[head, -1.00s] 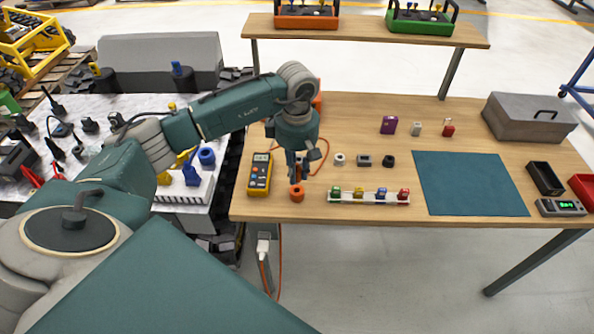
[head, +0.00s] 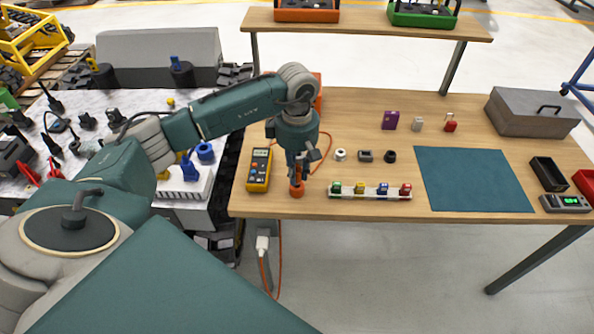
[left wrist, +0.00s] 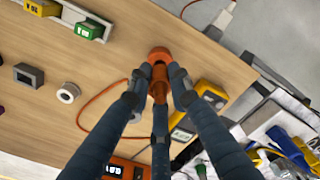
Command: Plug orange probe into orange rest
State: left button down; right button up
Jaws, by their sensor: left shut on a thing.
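My left gripper (head: 297,178) is shut on the orange probe (head: 298,170) and holds it roughly upright, directly over the orange rest (head: 297,190). The rest is a short round orange holder on the table near its front edge. In the left wrist view the fingers (left wrist: 158,84) close around the probe (left wrist: 158,82), whose far end meets or overlaps the rest (left wrist: 160,54). The fingers hide part of the probe, and I cannot tell how far its tip is inside the rest. My right gripper is not in view.
A yellow multimeter (head: 259,170) stands close left of the rest, with an orange cable behind. A white strip (head: 345,195) with several coloured blocks lies right. A white ring (head: 340,155) and small parts lie behind. A teal mat (head: 473,180) is farther right.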

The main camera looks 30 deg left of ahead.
aim_at(297, 165)
pick_arm(q)
jog(key=shift+f+b, duration=0.9)
jog(key=shift+f, duration=0.2)
jog(key=c, duration=1.5)
grip_release()
jog(key=shift+r, duration=0.1)
notch_tip(297, 165, up, 12)
jog(key=shift+f, duration=0.1)
